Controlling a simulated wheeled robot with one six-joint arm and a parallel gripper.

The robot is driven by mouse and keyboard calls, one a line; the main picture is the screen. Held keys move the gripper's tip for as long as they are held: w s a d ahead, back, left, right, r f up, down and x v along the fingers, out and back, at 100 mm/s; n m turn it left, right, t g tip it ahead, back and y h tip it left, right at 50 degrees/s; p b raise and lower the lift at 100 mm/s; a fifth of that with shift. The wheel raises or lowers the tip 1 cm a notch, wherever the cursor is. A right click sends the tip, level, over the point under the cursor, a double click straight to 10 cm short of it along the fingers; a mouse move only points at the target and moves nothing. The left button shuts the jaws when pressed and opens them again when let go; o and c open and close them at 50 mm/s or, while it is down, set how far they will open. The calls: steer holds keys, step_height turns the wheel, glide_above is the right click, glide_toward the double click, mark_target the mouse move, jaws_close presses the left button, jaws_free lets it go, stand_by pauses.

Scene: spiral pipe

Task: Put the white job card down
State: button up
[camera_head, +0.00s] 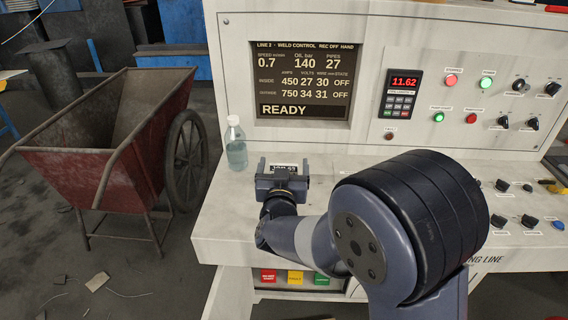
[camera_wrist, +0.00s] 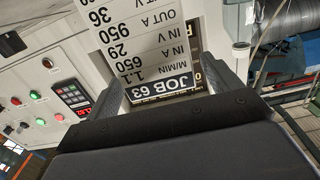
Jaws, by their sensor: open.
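The white job card (camera_wrist: 147,45) shows upside down in the wrist view, with its black JOB 63 band nearest my gripper (camera_wrist: 163,85). The card lies between my two spread fingers, with dark gaps beside its band. In the head view my gripper (camera_head: 282,180) is over the left part of the console's ledge. Only a small strip of the card (camera_head: 284,167) shows there, just behind the fingers. My gripper hides the rest, and I cannot tell whether the card rests flat on the ledge.
A clear bottle (camera_head: 236,150) stands on the ledge just left of my gripper. The control screen (camera_head: 302,85) rises behind, with buttons and knobs (camera_head: 502,188) to the right. A red cart (camera_head: 100,150) stands on the floor at left. The ledge's front left is bare.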

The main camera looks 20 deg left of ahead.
steer(key=v, duration=1)
steer(key=shift+s+b, duration=0.35)
steer(key=shift+b, duration=0.05)
